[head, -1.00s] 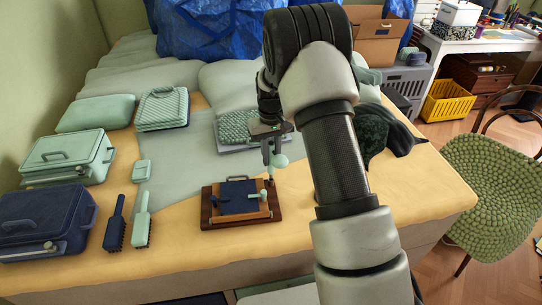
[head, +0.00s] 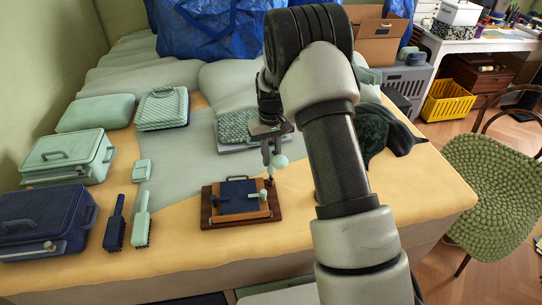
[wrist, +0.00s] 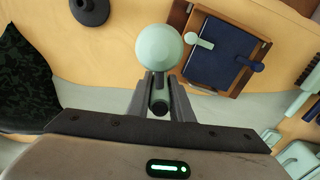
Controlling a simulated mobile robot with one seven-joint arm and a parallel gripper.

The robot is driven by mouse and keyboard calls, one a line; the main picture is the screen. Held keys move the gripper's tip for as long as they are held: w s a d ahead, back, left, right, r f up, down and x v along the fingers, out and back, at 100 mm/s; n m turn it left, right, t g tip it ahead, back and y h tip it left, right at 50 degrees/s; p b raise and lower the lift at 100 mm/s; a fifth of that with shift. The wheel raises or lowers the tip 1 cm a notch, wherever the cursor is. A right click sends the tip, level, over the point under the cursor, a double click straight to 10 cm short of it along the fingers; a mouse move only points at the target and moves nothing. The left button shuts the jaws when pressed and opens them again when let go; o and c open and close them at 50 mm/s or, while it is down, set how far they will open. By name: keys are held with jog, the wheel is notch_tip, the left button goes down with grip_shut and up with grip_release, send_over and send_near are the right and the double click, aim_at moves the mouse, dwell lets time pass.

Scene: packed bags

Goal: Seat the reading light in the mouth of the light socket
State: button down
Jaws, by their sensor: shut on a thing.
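The reading light has a round mint-green head (wrist: 160,47) and a short dark stem. In the wrist view my gripper (wrist: 160,100) is shut on its stem, with the round head beyond the fingertips. In the head view the light (head: 280,161) hangs at my gripper (head: 268,155), above the bed and behind the wooden tray. A dark round piece with a central hole (wrist: 89,8) lies on the yellow cover, cut by the top edge of the wrist view. It looks like the light socket. It is apart from the light, and my arm seems to hide it in the head view.
A wooden tray (head: 207,212) with a navy case (wrist: 220,52) lies beside the held light. Two brushes (head: 116,226), mint cases (head: 66,157) and a navy case (head: 45,222) lie left. A dark green bag (head: 372,135) is right of my arm.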

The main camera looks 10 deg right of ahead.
jog(key=shift+f+b, duration=1)
jog(key=shift+f, duration=0.75)
jog(key=c, duration=1.5)
grip_release()
notch_tip(320, 180, up, 18)
jog(key=p, duration=0.2)
jog(key=shift+f+p, duration=0.25)
jog(key=shift+p, duration=0.15)
